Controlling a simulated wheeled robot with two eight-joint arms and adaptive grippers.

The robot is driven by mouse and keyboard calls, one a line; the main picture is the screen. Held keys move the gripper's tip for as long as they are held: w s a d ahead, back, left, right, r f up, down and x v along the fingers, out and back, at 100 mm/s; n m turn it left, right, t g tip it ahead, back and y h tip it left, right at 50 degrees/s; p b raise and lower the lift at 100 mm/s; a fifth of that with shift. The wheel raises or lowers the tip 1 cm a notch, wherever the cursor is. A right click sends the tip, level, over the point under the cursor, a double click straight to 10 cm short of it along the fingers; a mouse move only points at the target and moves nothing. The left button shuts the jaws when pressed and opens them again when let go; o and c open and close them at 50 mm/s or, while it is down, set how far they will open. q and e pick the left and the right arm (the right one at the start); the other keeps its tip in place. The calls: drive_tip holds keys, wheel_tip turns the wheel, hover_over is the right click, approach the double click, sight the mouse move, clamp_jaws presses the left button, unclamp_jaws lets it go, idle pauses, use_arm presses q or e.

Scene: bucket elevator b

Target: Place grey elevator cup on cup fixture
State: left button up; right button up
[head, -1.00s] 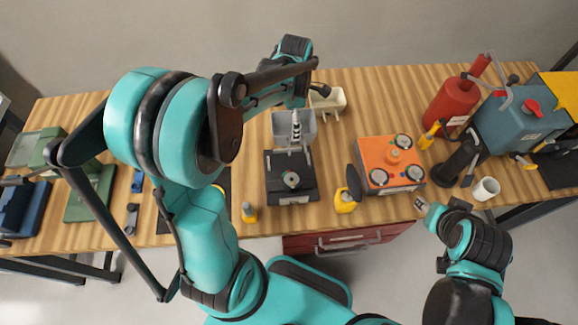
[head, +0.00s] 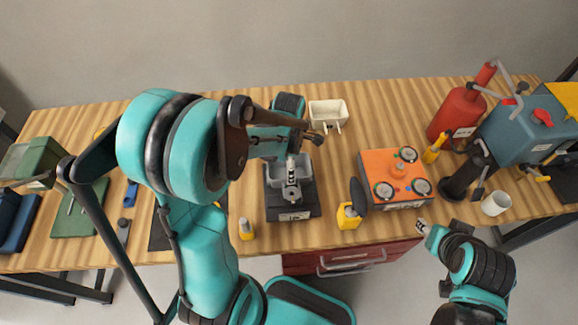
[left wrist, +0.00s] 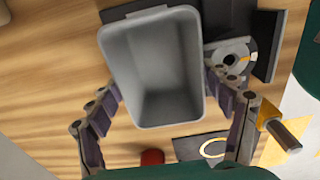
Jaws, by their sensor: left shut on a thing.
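The grey elevator cup (head: 279,175) is an open, rounded box that hangs over the back part of the dark cup fixture (head: 307,203) in the head view. My left gripper (head: 291,163) is shut on the cup. In the left wrist view the cup (left wrist: 158,65) sits between the two fingers with its opening facing the camera. The fixture (left wrist: 262,45), with a round grey disc, shows partly behind the cup there. I cannot tell whether the cup touches it. My right gripper (head: 422,226) is at the table's front edge, empty, its jaws too small to judge.
A red extinguisher (head: 457,117) and white mug (head: 496,203) are farther right.

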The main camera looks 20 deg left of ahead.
use_arm(q)
drive_tip(key=shift+r, duration=0.1)
drive_tip(key=shift+s, duration=0.1)
drive_tip(key=shift+f, duration=0.25)
drive_tip(key=o, duration=1.2)
drive_tip(key=shift+r, duration=0.1)
